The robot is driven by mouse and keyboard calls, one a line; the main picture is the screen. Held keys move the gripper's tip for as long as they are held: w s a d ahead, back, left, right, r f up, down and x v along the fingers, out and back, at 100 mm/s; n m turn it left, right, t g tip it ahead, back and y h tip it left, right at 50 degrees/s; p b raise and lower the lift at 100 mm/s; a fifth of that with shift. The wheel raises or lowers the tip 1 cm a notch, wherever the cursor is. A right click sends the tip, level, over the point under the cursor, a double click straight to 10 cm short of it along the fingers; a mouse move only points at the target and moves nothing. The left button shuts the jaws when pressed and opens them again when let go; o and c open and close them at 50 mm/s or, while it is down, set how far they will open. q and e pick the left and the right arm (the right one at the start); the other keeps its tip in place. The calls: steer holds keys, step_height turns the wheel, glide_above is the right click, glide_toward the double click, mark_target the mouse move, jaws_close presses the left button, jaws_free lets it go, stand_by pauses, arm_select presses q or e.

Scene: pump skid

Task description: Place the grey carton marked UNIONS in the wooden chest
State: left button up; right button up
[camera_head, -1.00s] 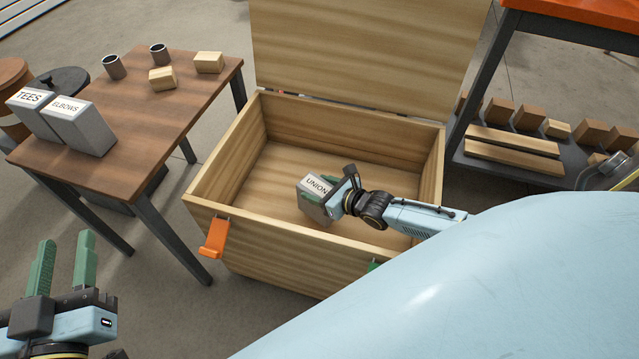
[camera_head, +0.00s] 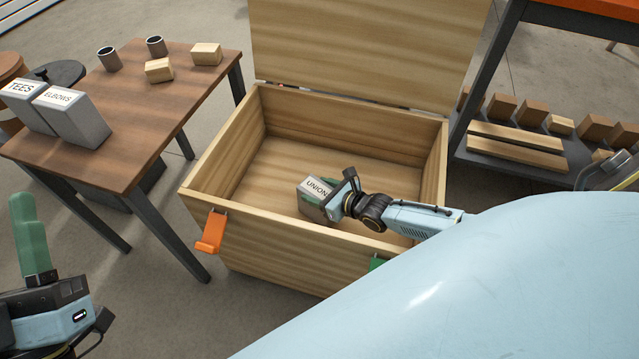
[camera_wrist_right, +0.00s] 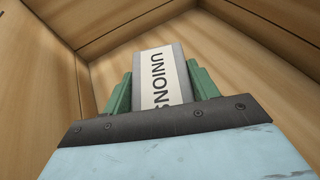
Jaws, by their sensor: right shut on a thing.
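The grey carton marked UNIONS (camera_head: 313,203) is inside the open wooden chest (camera_head: 290,255), low and toward its front. My right gripper (camera_head: 325,197) is shut on it, reaching in over the chest's front right. In the right wrist view, the green fingers stand on both sides of the carton (camera_wrist_right: 160,82), with the chest's walls (camera_wrist_right: 75,20) around. Whether the carton touches the chest floor cannot be told. My left gripper (camera_head: 30,235) is at the lower left, outside the chest; one green finger shows clearly, and its opening is unclear.
A wooden table (camera_head: 135,135) at left holds cartons marked TEES (camera_head: 25,105) and ELBOWS (camera_head: 75,118), two grey cups and two wood blocks. The chest's lid (camera_head: 365,50) stands raised. A shelf (camera_head: 500,165) with blocks is at right.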

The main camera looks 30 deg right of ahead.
steer(key=shift+f, duration=0.2)
steer(key=o, duration=1.6)
arm_select(q)
steer(key=shift+s+r, duration=0.1)
arm_select(e)
steer(key=shift+o, duration=0.2)
steer(key=shift+r, duration=0.25)
steer(key=shift+p+v, duration=1.2)
steer(key=shift+p, duration=0.05)
arm_select(q)
step_height(320, 180, down, 11)
steer(key=w+a+g+y+p, duration=0.1)
steer(key=w+g+y, duration=0.15)
steer(key=g, duration=0.55)
arm_select(e)
steer(key=shift+v, duration=0.85)
arm_select(q)
steer(key=s+a+f+g+y+p, duration=0.3)
steer(key=s+f+g, duration=0.3)
steer(key=f, duration=0.3)
steer(key=shift+s+a+n+g, duration=0.25)
steer(key=shift+a+g, duration=0.25)
steer(key=shift+g, duration=0.3)
arm_select(e)
steer(key=shift+v, duration=1.7)
